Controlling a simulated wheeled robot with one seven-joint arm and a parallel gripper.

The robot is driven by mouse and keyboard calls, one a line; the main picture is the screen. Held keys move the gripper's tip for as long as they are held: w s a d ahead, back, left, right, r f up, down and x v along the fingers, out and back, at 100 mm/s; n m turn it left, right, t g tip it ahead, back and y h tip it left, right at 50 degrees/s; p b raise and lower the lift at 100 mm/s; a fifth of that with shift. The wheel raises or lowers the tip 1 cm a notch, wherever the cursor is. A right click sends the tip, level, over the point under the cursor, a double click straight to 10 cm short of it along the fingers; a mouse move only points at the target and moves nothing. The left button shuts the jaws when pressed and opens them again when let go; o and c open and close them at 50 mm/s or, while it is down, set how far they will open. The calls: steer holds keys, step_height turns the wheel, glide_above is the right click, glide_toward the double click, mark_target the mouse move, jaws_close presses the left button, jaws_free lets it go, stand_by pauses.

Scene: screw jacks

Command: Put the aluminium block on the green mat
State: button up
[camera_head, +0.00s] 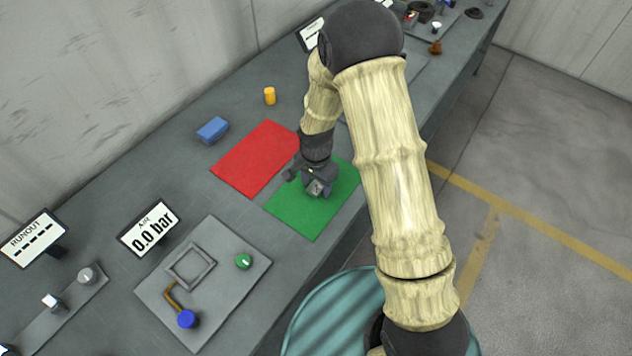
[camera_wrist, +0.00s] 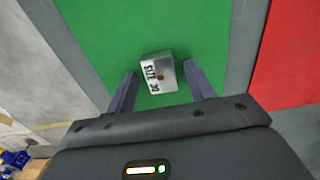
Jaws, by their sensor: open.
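The aluminium block (camera_wrist: 157,71) is a silvery block marked "SIZE 30" on one face. In the wrist view it rests on the green mat (camera_wrist: 110,35), just past and between my fingertips. My gripper (camera_wrist: 160,85) is open, with a finger on either side of the block's near end and a gap beside the left finger. In the head view my gripper (camera_head: 314,183) is over the green mat (camera_head: 300,220), and the block (camera_head: 315,188) shows small beneath it, partly hidden by the gripper.
A red mat (camera_head: 252,158) lies left of the green one. A blue block (camera_head: 212,130) and a yellow cylinder (camera_head: 269,96) stand behind. A grey plate (camera_head: 215,300) with a green knob and a blue knob lies in front, by a "0.0 bar" display (camera_head: 149,228).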

mark_target(317, 186)
steer(key=shift+r, duration=0.1)
step_height(317, 186, up, 12)
steer(key=b, duration=0.1)
steer(key=shift+b, duration=0.4)
steer(key=shift+w+d, duration=0.1)
stand_by(0.4)
steer(key=s+d+r+n+t, duration=0.1)
steer(key=s+d+r+n, duration=0.1)
steer(key=s+d, duration=0.4)
steer(key=s+d+r+n+t, duration=0.1)
steer(key=s+d+r+n, duration=0.1)
steer(key=s+d+n, duration=0.3)
steer(key=shift+s+d+r+n+t, duration=0.35)
steer(key=shift+s+d, duration=0.45)
steer(key=shift+d, duration=0.4)
